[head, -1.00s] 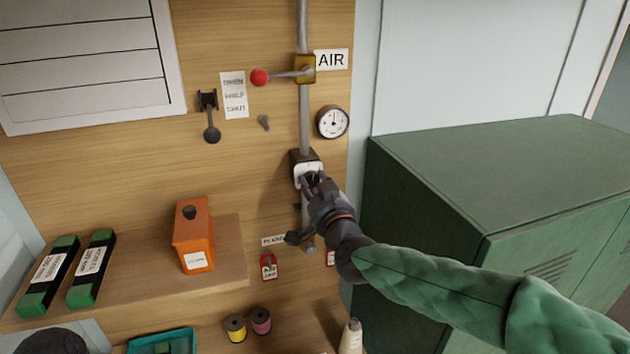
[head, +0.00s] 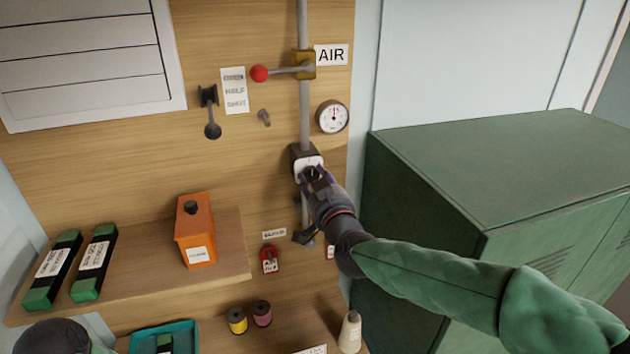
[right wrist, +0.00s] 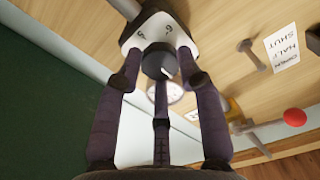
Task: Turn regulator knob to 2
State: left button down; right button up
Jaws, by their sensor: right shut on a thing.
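The regulator (head: 303,155) is a dark block with a white face on the vertical pipe, below the round gauge (head: 333,117). My right gripper (head: 312,178) is at its front. In the right wrist view, the dark round regulator knob (right wrist: 157,61) sits between the purple fingers of my right gripper (right wrist: 160,84), which is shut on it. The white dial plate (right wrist: 139,42) shows behind it with a few numerals, partly hidden. A small pale mark shows on the knob; the number it points to is not clear. My left gripper's fingers do not show.
A red-ended valve lever (head: 285,72) sticks out left above the regulator, near the AIR sign (head: 331,55). The green cabinet (head: 480,180) stands close on the right. An orange box (head: 196,232) is on the shelf (head: 232,262) at left.

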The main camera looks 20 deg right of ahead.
jog(key=o, duration=1.1)
jog(key=shift+f, duration=0.1)
jog(key=shift+o, duration=0.2)
jog(key=s, duration=1.2)
jog(key=shift+d, duration=0.2)
